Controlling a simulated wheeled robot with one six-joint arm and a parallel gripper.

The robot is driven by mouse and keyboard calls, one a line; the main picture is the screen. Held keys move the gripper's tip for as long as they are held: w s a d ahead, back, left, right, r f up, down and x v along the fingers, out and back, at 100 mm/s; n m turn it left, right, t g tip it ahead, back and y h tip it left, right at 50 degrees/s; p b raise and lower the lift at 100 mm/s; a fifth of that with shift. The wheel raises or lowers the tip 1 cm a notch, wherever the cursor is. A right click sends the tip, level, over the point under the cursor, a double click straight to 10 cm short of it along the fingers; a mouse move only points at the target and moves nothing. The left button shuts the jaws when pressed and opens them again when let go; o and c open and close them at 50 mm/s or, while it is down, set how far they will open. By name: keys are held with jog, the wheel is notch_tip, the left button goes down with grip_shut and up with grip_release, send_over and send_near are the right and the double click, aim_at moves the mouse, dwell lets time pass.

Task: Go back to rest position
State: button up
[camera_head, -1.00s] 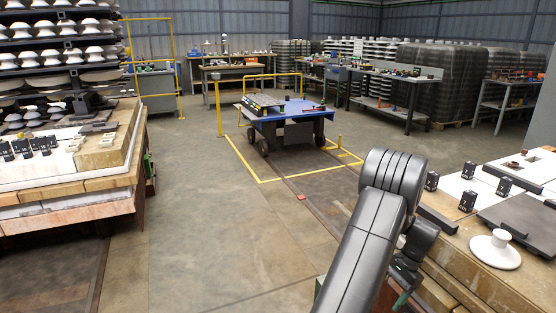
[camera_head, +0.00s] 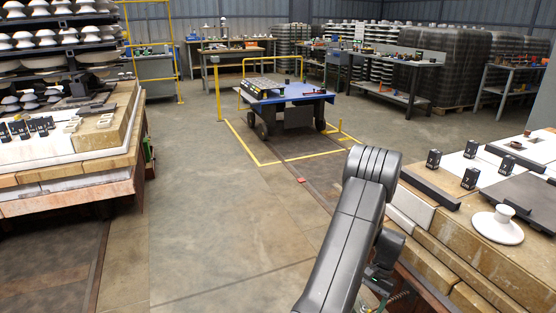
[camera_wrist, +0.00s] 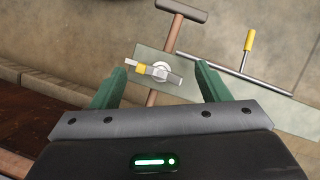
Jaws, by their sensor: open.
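My gripper (camera_wrist: 160,88) shows in the wrist view with its two green fingers spread apart and nothing between them. It points down toward a surface that bears a hammer (camera_wrist: 176,30) with a wooden handle, a small yellow and grey tool (camera_wrist: 158,73) by a white ring, and a yellow-handled T-shaped tool (camera_wrist: 248,45). I cannot tell how far the fingers are above these. In the head view my grey arm stands at the lower middle right, and the gripper's fingers are hidden from view.
A right-hand bench bears a white insulator (camera_head: 497,225), a dark plate (camera_head: 516,200) and small black blocks (camera_head: 471,178). A blue cart (camera_head: 285,97) stands inside yellow floor lines. A loaded bench (camera_head: 68,187) is at left. The floor (camera_head: 205,210) between is clear.

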jog(key=n, duration=0.2)
jog(key=n+g+h, duration=0.1)
jog(key=n, duration=0.1)
jog(key=shift+w+a+f+b, duration=0.1)
jog(key=shift+a+b, duration=0.05)
jog(key=shift+b, duration=0.2)
jog(key=n+h+b, duration=0.1)
jog(key=n, duration=0.3)
jog(key=shift+a+h, duration=0.1)
jog(key=shift+h, duration=0.3)
jog(key=n+h+b, duration=0.2)
jog(key=n, duration=0.3)
jog(key=shift+a, duration=0.1)
jog(key=shift+n+h+b, duration=0.4)
jog(key=shift+n+b, duration=0.25)
jog(key=shift+n, duration=0.45)
jog(key=shift+t, duration=0.3)
jog(key=shift+a, duration=0.1)
